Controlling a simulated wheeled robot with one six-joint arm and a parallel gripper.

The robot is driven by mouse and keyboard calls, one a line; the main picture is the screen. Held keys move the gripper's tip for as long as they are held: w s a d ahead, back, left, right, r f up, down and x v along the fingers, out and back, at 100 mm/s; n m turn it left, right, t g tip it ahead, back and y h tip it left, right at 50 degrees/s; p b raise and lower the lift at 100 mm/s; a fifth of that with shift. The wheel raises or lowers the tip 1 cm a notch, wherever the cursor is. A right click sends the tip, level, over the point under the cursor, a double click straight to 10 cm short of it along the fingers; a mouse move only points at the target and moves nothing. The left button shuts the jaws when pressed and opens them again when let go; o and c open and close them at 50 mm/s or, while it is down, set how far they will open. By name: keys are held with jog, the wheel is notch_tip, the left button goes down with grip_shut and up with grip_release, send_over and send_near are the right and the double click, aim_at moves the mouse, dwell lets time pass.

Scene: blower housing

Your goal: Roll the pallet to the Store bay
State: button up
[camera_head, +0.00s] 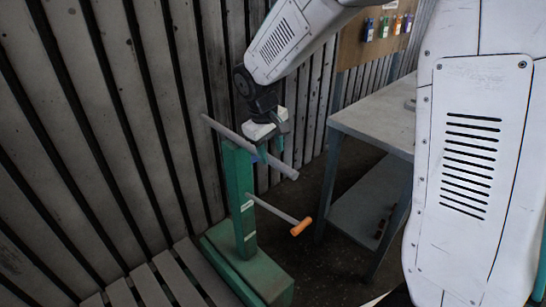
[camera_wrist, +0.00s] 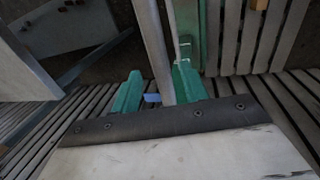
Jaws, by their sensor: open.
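A green upright truck (camera_head: 242,205) with a green base (camera_head: 253,270) stands by the ribbed wall. A grey crossbar (camera_head: 226,132) tops its post. Lower down, a thin rod (camera_head: 270,208) ends in an orange grip (camera_head: 300,227). A grey slatted pallet (camera_head: 165,283) lies beside the base at the lower left, partly cut off. My gripper (camera_head: 271,150) is open at the crossbar. In the wrist view the crossbar (camera_wrist: 155,50) runs between the two teal fingers, closer to the right one. I cannot tell whether they touch it. The Store bay is not identifiable.
A grey workbench (camera_head: 385,125) with a lower shelf (camera_head: 365,200) stands to the right. A brown board (camera_head: 352,45) with coloured items hangs behind it. The ribbed wall (camera_head: 90,130) is close on the left. Dark floor (camera_head: 325,265) shows between truck and bench.

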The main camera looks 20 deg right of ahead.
jog(key=shift+w+d+f, duration=0.1)
jog(key=shift+d+f, duration=0.05)
jog(key=shift+f, duration=0.6)
jog(key=shift+d+f, duration=0.15)
jog(key=shift+f, duration=0.55)
grip_shut()
jog(key=shift+a, duration=0.1)
